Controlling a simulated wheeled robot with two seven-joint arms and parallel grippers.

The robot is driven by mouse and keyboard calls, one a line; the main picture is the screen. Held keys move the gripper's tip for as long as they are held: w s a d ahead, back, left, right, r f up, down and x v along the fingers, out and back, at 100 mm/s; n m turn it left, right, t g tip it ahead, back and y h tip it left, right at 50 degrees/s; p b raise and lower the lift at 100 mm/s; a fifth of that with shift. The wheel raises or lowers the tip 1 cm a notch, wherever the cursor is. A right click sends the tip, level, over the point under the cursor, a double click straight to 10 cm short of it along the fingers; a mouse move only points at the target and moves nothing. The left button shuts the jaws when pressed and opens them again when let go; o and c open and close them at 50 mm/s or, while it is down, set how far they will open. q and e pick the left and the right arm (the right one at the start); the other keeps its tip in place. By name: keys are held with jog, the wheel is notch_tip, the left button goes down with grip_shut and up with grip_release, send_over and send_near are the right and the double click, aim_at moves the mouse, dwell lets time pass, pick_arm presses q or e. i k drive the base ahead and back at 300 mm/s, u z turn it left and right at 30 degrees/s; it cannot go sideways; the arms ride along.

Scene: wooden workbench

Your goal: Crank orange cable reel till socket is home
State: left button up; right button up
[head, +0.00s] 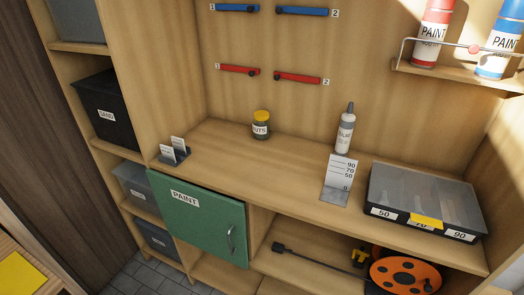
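The orange cable reel (400,276) sits in the open bay under the workbench, at the lower right, and the frame cuts off its bottom edge. It is an orange disc with dark holes. A small yellow and black part (360,254) shows at its upper left; I cannot tell if it is the crank handle. A dark cable (320,259) runs out left from the reel along the bay floor. The black socket (279,247) at its end lies well apart from the reel. Neither of my grippers is in view.
The bench top (240,158) overhangs the reel bay. A green PAINT door (200,222) is closed left of the bay. On the bench stand a sorting case (425,195), a measuring stand (338,180), a glue bottle (345,132) and a nuts jar (261,125).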

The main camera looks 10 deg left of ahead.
aim_at(398, 273)
jog(key=z, duration=1.45)
jog(key=k, duration=0.25)
jog(key=u, duration=0.95)
jog(key=i, duration=0.7)
jog(key=z, duration=0.1)
